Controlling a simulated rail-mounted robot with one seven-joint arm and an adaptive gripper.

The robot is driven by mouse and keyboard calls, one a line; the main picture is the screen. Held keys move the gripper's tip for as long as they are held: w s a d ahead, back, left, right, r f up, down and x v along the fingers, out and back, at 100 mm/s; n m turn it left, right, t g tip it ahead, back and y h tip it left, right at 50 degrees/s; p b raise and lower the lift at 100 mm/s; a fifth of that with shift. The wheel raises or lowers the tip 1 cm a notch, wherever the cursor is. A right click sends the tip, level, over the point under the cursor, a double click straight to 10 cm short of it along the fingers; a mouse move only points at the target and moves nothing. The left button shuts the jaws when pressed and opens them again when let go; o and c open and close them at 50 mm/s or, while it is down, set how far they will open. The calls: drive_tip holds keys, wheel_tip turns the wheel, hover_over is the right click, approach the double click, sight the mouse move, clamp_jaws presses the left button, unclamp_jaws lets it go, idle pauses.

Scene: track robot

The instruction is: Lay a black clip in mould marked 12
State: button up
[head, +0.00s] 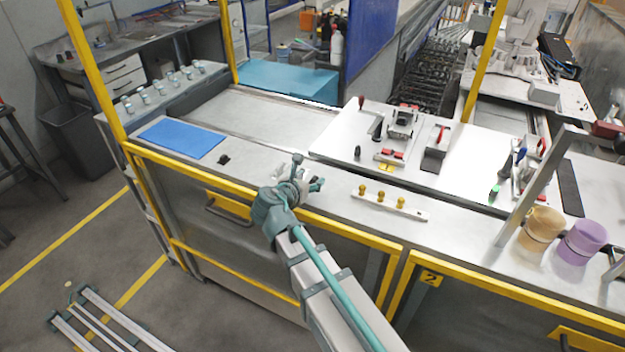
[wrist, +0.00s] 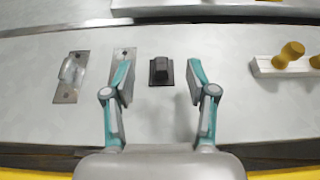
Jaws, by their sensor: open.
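A small black piece (wrist: 160,71) with a raised block on a flat base, which looks like a clip, lies on the grey bench top. In the wrist view it shows between and just beyond my fingertips, untouched. My gripper (head: 308,172) is open and empty, above the front of the bench. Another small black piece (head: 223,159) lies on the bench beside the blue mat in the head view; I cannot tell whether it is a clip. No mark 12 is readable, so I cannot tell which thing is that mould.
Two metal plates (wrist: 70,77) (wrist: 123,70) lie left of the black piece. A white block with yellow knobs (head: 390,203) stands to the right. A blue mat (head: 180,138) lies at the left. Clamp fixtures (head: 400,122) stand on the right-hand plate. A yellow rail (head: 330,228) runs along the front.

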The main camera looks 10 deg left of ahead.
drive_tip(key=b+v, duration=0.1)
drive_tip(key=v, duration=0.7)
drive_tip(key=shift+s+b, duration=0.3)
drive_tip(key=shift+c, duration=0.3)
drive_tip(key=shift+s+a+r, duration=0.15)
drive_tip(key=shift+s+r, duration=0.05)
drive_tip(key=shift+s, duration=0.05)
drive_tip(key=shift+c, duration=1)
